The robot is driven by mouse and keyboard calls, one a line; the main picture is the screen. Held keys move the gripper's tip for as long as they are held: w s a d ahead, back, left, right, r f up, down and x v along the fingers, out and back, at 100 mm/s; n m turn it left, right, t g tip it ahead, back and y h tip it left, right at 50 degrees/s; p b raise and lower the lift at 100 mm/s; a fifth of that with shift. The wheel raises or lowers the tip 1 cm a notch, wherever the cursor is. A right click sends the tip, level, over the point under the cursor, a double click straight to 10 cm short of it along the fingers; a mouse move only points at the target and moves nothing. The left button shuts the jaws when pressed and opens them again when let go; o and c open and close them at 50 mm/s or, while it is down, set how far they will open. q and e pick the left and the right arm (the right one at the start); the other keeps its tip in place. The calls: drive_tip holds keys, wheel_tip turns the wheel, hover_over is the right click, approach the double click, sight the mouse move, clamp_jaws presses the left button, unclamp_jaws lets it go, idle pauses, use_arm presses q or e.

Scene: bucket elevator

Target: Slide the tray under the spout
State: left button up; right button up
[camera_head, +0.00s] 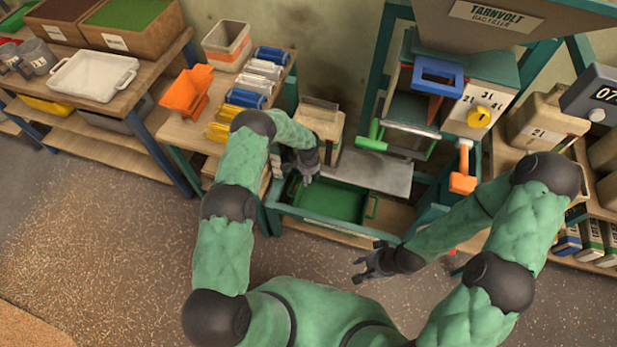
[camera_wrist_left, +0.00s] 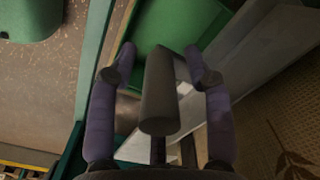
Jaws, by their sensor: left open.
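A green tray (camera_head: 332,203) with a handle at its right end lies low in the teal frame, below and left of the machine. It also shows at the top of the left wrist view (camera_wrist_left: 170,22). My left gripper (camera_head: 309,172) is open over the tray's back left part. In the left wrist view, a dark grey bar (camera_wrist_left: 160,92) shows between its spread fingers (camera_wrist_left: 155,75); I cannot tell whether they touch it. My right gripper (camera_head: 364,268) is open and empty in front of the frame. The spout under the hopper (camera_head: 445,35) is not clearly visible.
A metal plate (camera_head: 375,172) lies behind the tray's right part. A green handle (camera_head: 370,140), an orange handle (camera_head: 462,170) and a yellow knob (camera_head: 480,117) are on the machine. The front floor is clear.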

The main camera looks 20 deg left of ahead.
use_arm(q)
clamp_jaws()
drive_tip(key=shift+f, duration=0.1)
drive_tip(key=shift+d, duration=0.15)
drive_tip(key=d+b, duration=0.5)
drive_tip(key=d, duration=1.2)
drive_tip(key=shift+s, duration=0.3)
unclamp_jaws()
